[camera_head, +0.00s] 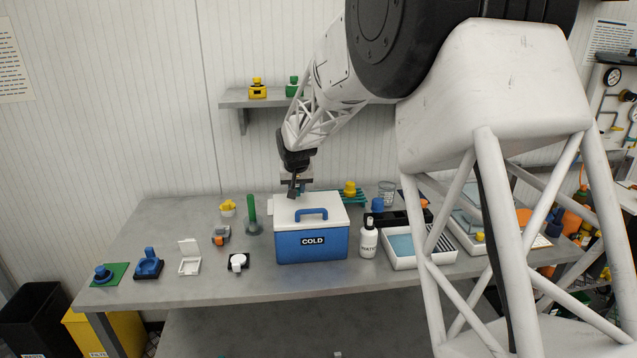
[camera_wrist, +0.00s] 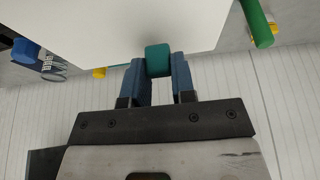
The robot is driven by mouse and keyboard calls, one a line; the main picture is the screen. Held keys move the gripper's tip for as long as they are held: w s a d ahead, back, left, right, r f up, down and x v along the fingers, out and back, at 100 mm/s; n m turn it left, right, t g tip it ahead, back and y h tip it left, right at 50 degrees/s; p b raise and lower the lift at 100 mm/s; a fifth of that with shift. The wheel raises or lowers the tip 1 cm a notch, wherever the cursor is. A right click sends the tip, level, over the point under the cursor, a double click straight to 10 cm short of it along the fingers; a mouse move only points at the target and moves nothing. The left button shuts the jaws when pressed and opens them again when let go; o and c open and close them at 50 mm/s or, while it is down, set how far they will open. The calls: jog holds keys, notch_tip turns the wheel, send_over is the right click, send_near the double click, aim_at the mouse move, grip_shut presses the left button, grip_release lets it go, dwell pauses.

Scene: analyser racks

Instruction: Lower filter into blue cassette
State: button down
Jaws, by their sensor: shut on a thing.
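My gripper (camera_head: 297,192) is over the back left of the cooler, pointing down. In the wrist view its two blue-grey fingers (camera_wrist: 157,72) are shut on a small teal block (camera_wrist: 158,60). I cannot tell whether this block is the filter or part of it. A blue holder with a raised back (camera_head: 148,264) stands on a dark base at the left of the bench; it may be the blue cassette. It is well to the left of my gripper and apart from it.
A blue cooler (camera_head: 312,245) with a white lid stands mid-bench, close to my gripper. A green post (camera_head: 252,215) stands left of it. An open white case (camera_head: 189,262) and a green mat (camera_head: 114,279) lie left. A shelf (camera_head: 262,98) hangs behind.

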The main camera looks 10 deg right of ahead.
jog(key=s+a+f, duration=0.2)
jog(key=a, duration=1.1)
jog(key=s+a+f, duration=0.2)
jog(key=s+a, duration=0.1)
jog(key=a, duration=0.9)
send_over(145, 275)
jog(key=s, duration=0.2)
jog(key=x, duration=0.3)
jog(key=shift+s+f, duration=0.1)
jog(key=shift+s, duration=0.2)
jog(key=shift+f, duration=0.15)
jog(key=shift+f, duration=2.85)
jog(key=shift+f, duration=1.3)
jog(key=c, duration=1.5)
grip_release()
jog(key=shift+c, duration=0.2)
jog(key=o, duration=0.8)
jog(key=shift+f, duration=0.1)
jog(key=shift+c, duration=0.2)
